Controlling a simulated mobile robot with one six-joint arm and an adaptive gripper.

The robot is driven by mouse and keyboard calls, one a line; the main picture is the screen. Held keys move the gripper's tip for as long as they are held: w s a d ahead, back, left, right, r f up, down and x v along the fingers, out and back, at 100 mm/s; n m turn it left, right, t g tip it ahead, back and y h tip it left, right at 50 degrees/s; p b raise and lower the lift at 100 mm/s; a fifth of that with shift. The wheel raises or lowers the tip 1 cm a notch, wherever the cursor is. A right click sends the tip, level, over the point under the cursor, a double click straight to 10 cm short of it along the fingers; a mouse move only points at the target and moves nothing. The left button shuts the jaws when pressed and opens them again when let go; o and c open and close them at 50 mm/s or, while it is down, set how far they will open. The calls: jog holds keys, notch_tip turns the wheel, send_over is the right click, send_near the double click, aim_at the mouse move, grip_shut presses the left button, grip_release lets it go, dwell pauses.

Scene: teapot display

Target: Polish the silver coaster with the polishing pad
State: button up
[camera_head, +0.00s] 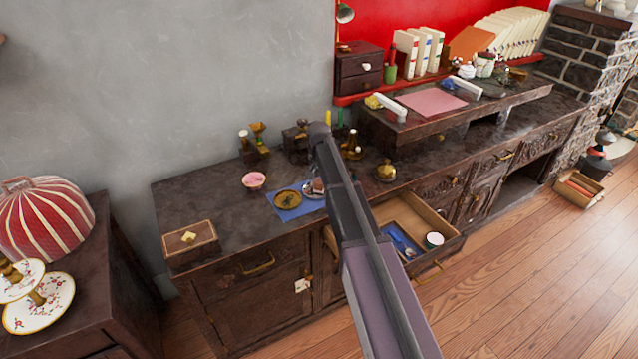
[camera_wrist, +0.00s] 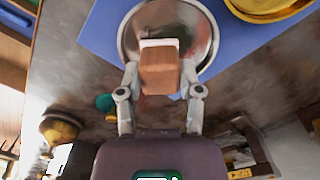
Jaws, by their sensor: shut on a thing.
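My gripper (camera_wrist: 160,78) is shut on the polishing pad (camera_wrist: 160,68), a brown block with a white face at its far end. The pad is over the silver coaster (camera_wrist: 203,35), a shiny round disc; I cannot tell whether they touch. The coaster lies on a blue mat (camera_wrist: 100,30). In the head view the coaster (camera_head: 307,191) shows beside a gold coaster (camera_head: 288,199) on the same mat (camera_head: 288,214), with the pad (camera_head: 318,186) above it. My arm hides most of the gripper there.
A pink bowl (camera_head: 254,180) and a wooden box (camera_head: 189,242) stand left on the dark counter. Brass pieces (camera_head: 386,171) stand to the right. Counter left of the mat is mostly clear.

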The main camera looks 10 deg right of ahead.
jog(key=shift+w+a+f, duration=0.15)
jog(key=shift+w+a, duration=0.15)
jog(key=shift+a, duration=0.5)
jog(key=shift+s+a, duration=0.3)
jog(key=shift+s, duration=0.6)
jog(key=shift+s+d, duration=0.1)
jog(key=shift+d, duration=0.1)
jog(key=shift+s+d, duration=0.15)
jog(key=shift+d, duration=0.45)
